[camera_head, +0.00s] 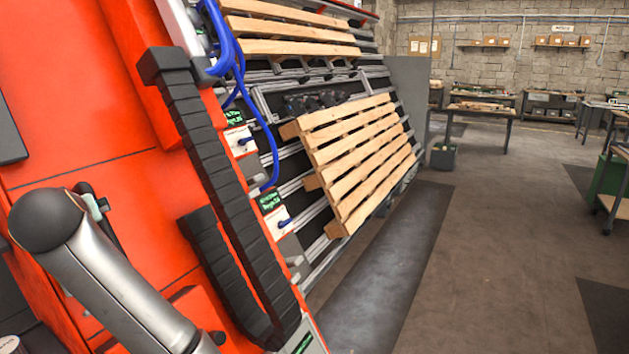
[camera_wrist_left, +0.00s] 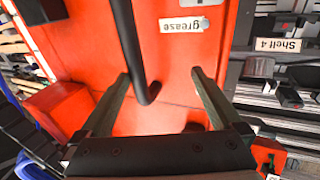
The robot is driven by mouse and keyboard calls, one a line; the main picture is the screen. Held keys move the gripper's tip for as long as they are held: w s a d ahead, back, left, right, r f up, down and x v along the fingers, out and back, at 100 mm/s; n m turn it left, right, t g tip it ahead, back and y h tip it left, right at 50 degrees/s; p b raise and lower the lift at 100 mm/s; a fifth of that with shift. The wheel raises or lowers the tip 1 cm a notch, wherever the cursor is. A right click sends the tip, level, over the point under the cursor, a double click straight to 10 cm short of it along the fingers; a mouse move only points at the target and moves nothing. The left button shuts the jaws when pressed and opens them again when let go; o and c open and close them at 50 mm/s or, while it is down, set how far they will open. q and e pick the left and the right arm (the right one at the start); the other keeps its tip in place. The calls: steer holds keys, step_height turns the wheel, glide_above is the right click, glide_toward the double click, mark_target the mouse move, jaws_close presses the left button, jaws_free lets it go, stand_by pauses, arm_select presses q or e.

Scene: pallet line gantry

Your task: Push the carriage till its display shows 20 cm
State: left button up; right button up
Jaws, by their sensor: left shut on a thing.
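The carriage (camera_head: 85,105) is a large orange-red body filling the left of the head view; its orange face (camera_wrist_left: 177,75) also fills the middle of the left wrist view. A black bar handle (camera_wrist_left: 126,38) stands out from that face. My left gripper (camera_wrist_left: 160,78) has its fingers on either side of the handle and is shut on it. In the head view my left gripper (camera_head: 101,205) is mostly hidden behind my own wrist. Small green-lit displays (camera_head: 235,118) show along the machine's edge, too small to read. My right gripper is not in view.
A black cable chain (camera_head: 210,160) and blue hoses (camera_head: 240,80) run down the carriage's right side. Wooden pallets (camera_head: 360,155) lean on the sloped rack beyond. A grey bin (camera_head: 443,156) and workbenches (camera_head: 481,109) stand farther back.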

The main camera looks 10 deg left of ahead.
arm_select(q)
steer(key=s+a+n+g, duration=0.1)
steer(key=s, duration=0.3)
steer(key=s+a+n+g+y, duration=0.1)
steer(key=s+a+g, duration=0.1)
steer(key=s, duration=0.2)
steer(key=s+a+n+g, duration=0.1)
steer(key=s+g, duration=0.1)
steer(key=s, duration=0.2)
steer(key=shift+s+a+f+y, duration=0.2)
steer(key=shift+s+f+y, duration=0.1)
steer(key=shift+s+y, duration=0.1)
jaws_close()
steer(key=shift+s+a+f+p, duration=0.25)
steer(key=shift+s+p, duration=0.15)
steer(key=shift+s, duration=0.15)
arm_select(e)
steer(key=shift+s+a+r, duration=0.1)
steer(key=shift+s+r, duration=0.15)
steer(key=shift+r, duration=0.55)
arm_select(q)
steer(key=o, duration=1.2)
jaws_free()
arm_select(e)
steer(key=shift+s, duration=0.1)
